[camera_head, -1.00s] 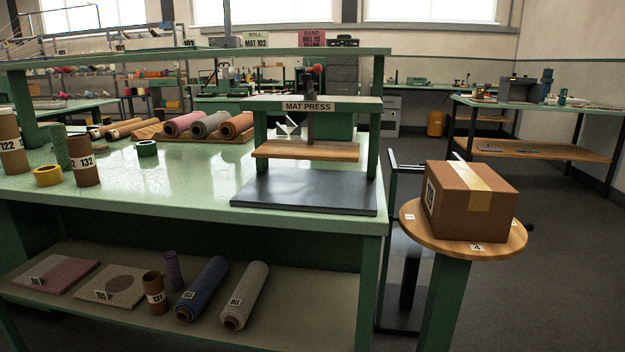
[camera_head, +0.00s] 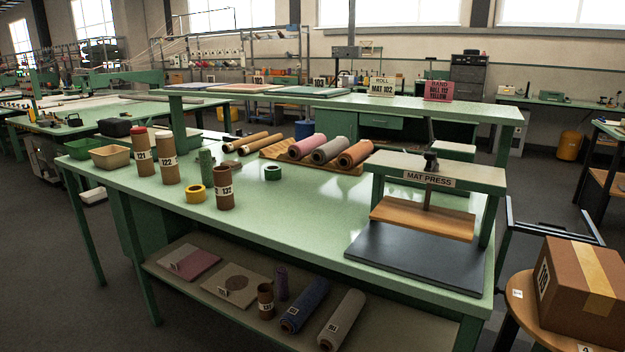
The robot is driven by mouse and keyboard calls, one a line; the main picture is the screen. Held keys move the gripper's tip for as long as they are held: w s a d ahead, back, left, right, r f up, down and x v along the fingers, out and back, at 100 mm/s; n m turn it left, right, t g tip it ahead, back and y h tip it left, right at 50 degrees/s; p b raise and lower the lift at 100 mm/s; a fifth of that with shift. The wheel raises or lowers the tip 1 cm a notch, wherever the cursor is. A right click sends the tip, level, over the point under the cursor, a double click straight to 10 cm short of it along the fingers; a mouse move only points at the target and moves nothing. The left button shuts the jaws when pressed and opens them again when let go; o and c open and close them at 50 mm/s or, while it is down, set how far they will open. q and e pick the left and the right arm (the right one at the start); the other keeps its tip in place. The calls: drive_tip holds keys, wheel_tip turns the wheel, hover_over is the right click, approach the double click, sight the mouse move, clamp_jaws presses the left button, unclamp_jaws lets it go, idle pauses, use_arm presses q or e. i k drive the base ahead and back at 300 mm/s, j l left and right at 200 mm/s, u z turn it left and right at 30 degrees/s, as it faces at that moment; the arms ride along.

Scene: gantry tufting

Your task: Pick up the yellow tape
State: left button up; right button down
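The yellow tape (camera_head: 196,194) is a roll lying on the green table (camera_head: 290,225), left of the middle of the view. A brown tube marked 132 (camera_head: 225,190) stands just right of it. A green roll (camera_head: 207,167) stands behind it, and brown tubes marked 121 (camera_head: 142,153) and 122 (camera_head: 167,160) stand to its left. A green tape roll (camera_head: 273,173) lies farther right. Neither of my grippers shows in the view.
A mat press (camera_head: 425,215) stands at the table's right end. A cardboard box (camera_head: 575,290) sits on a round stool at the lower right. Bins (camera_head: 111,157) stand at the table's left end. The lower shelf holds rolls and mats. Floor is open at left.

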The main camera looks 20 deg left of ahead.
sight(194, 193)
drive_tip(key=u, duration=1.3)
drive_tip(key=i+j+z, duration=0.1)
drive_tip(key=i+z, duration=0.25)
drive_tip(key=i+j+z, duration=0.3)
drive_tip(key=i, duration=0.2)
drive_tip(key=l, duration=0.1)
